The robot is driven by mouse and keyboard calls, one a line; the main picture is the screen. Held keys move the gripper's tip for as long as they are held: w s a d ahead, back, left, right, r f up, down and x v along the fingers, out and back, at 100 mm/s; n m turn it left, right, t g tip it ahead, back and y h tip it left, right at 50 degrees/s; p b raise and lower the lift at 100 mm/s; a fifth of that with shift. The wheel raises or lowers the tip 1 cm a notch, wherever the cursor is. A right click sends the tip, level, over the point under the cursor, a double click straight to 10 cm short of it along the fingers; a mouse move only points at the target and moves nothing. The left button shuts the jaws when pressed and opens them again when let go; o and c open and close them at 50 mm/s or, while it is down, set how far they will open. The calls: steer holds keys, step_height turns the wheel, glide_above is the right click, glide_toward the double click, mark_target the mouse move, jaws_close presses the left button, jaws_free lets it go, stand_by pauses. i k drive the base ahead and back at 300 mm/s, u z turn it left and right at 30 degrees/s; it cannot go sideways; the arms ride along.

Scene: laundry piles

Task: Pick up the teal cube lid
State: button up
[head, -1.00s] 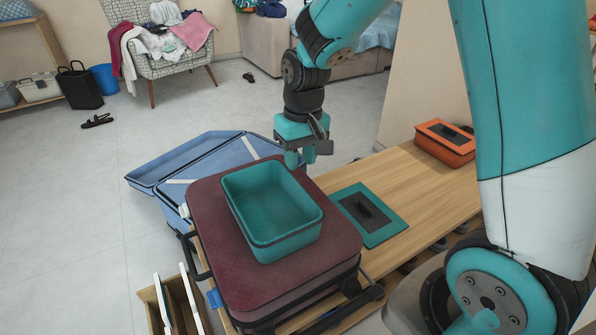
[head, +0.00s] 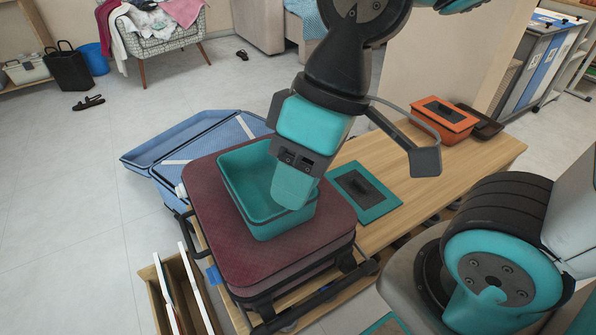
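The teal cube lid (head: 377,211) lies flat on the wooden bench, just right of the suitcase. It is a teal square with a dark centre panel. The open teal cube (head: 247,205) stands on the maroon suitcase (head: 222,247). My gripper (head: 293,192) hangs large in front of the cube, left of the lid and apart from it. Its teal finger end covers part of the cube's right side. Only one finger shows clearly, so its opening cannot be told. I see nothing held in it.
An orange box (head: 446,122) and a dark tray (head: 482,124) sit at the bench's (head: 478,160) far right end. An open blue suitcase (head: 170,152) lies behind left. A wooden crate (head: 160,303) with upright panels stands front left. Bare bench lies right of the lid.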

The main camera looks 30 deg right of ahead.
mark_target(371, 199)
steer(key=u, duration=1.45)
steer(key=k, duration=0.7)
steer(key=z, duration=0.95)
steer(key=i, duration=0.5)
steer(key=z, duration=0.05)
